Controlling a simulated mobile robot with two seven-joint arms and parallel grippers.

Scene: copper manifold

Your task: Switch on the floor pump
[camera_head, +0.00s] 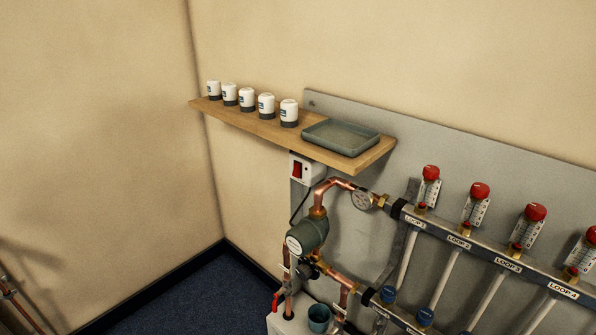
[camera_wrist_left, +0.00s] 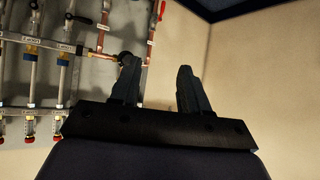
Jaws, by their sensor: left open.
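The floor pump (camera_head: 307,235) is a dark green body with a pale round face, set in copper pipework on the grey backboard in the head view. Above it, under the shelf, a white switch box (camera_head: 311,170) carries a red rocker (camera_head: 297,170); its on or off position is too small to tell. A dark cable runs down from the box. My left gripper (camera_wrist_left: 157,72) shows only in the left wrist view, open, with nothing seen between its dark fingers. One fingertip overlaps pipework in that picture; I cannot tell if it touches. My right gripper is not in view.
A wooden shelf (camera_head: 240,117) juts out above the switch, with several white-and-black cylinders and a grey-green tray (camera_head: 341,148). The manifold bar (camera_head: 481,250) with red-capped flow meters runs right. A teal cup (camera_head: 319,318) stands below the pump. Blue floor (camera_head: 190,297) is clear at left.

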